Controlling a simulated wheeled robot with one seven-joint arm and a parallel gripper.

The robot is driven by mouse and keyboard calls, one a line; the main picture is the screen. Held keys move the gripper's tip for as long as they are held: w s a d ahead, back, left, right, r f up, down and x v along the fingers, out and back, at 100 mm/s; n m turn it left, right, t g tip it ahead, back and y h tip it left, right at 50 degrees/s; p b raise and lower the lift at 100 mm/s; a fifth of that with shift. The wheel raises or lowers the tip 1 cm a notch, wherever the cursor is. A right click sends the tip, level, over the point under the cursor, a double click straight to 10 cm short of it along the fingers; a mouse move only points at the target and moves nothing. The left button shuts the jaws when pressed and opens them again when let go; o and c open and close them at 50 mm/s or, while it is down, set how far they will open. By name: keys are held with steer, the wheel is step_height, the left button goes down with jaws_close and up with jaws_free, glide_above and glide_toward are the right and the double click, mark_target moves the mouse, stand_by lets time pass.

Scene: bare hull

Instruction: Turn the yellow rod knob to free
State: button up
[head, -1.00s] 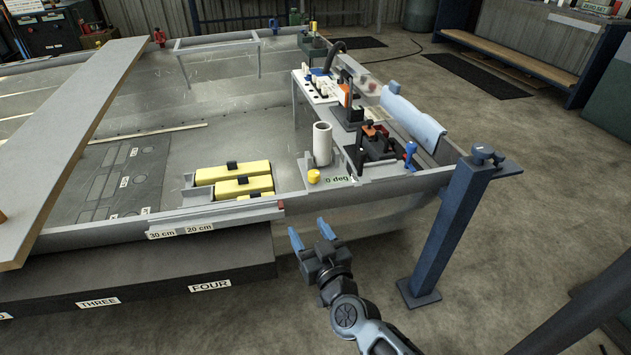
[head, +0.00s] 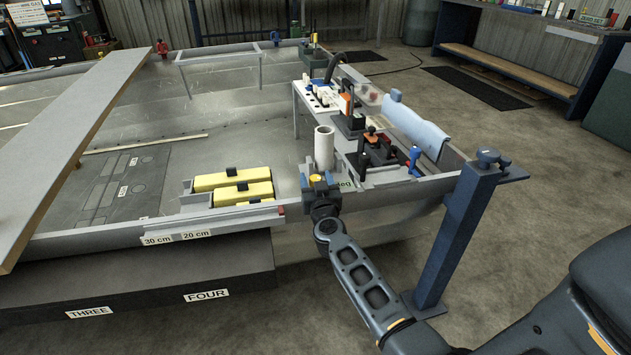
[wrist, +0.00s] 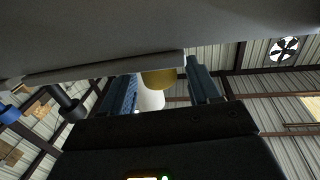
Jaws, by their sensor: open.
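The yellow rod knob (head: 316,177) sits at the near edge of the grey hull, just in front of an upright white tube (head: 324,147). My gripper (head: 317,183) is at the knob, with its blue fingers on either side of it in the head view. In the wrist view the fingers of my gripper (wrist: 163,86) are open and apart. The lower part of the yellow knob (wrist: 158,77) shows between them, partly hidden by a grey edge. I cannot tell whether either finger touches it. The "0 deg" label is mostly hidden behind my gripper.
Yellow blocks (head: 243,192) lie in a tray to the left. Black levers and a blue-handled fitting (head: 415,158) stand to the right. A blue post (head: 463,225) rises right of my arm. A grey surface (wrist: 90,35) fills the top of the wrist view.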

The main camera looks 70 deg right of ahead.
steer(key=shift+w+d, duration=0.25)
steer(key=shift+d, duration=0.15)
steer(key=shift+c, duration=0.2)
steer(key=c, duration=0.9)
